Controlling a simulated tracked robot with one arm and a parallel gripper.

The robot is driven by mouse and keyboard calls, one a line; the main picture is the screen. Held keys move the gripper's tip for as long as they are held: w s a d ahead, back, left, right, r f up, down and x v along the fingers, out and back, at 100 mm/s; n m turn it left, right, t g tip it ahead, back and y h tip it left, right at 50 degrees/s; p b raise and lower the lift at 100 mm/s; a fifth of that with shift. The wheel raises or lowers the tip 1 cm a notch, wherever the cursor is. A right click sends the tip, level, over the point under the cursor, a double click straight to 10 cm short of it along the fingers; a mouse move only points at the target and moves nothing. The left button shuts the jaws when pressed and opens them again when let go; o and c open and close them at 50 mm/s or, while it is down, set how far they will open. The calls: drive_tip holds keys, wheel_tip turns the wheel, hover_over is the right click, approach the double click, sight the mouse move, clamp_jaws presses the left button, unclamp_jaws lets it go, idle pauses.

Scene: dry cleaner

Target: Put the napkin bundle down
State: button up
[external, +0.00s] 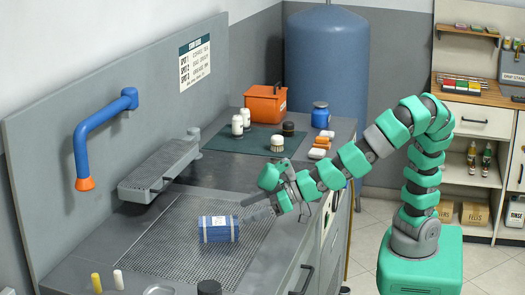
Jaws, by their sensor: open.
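The fingers point left toward the bundle's right end. I cannot tell whether a fingertip touches it.
A grey raised rack (160,165) and a blue pipe with an orange tip (100,135) stand behind. A dark green mat (235,145) holds bottles and brushes near an orange toolbox (265,103). Yellow and white sticks (97,283) stand at the front left.

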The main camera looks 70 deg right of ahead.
drive_tip(key=v, duration=0.3)
drive_tip(key=shift+s+r, duration=0.15)
drive_tip(key=shift+r, duration=0.05)
drive_tip(key=shift+s+d+r, duration=0.1)
drive_tip(key=shift+s+d, duration=0.15)
drive_tip(key=shift+s, duration=0.2)
drive_tip(key=w+d+r+m+t+h, duration=0.1)
drive_tip(key=w+d+r, duration=0.3)
drive_tip(key=d+r, duration=0.45)
drive_tip(key=w+d+r+m, duration=0.1)
drive_tip(key=w+d+r, duration=0.3)
drive_tip(key=r, duration=0.8)
drive_tip(key=s+d+r+m+t+h, duration=0.1)
drive_tip(key=s+d+r+h, duration=0.1)
drive_tip(key=d+r, duration=0.6)
drive_tip(key=s+d+r+m+h, duration=0.1)
drive_tip(key=s+d+r+h, duration=0.1)
drive_tip(key=d+r, duration=0.5)
drive_tip(key=d, duration=0.5)
drive_tip(key=shift+s+d+r+t, duration=0.25)
drive_tip(key=shift+s+r+t, duration=0.05)
drive_tip(key=shift+r+t, duration=0.1)
drive_tip(key=shift+p, duration=0.35)
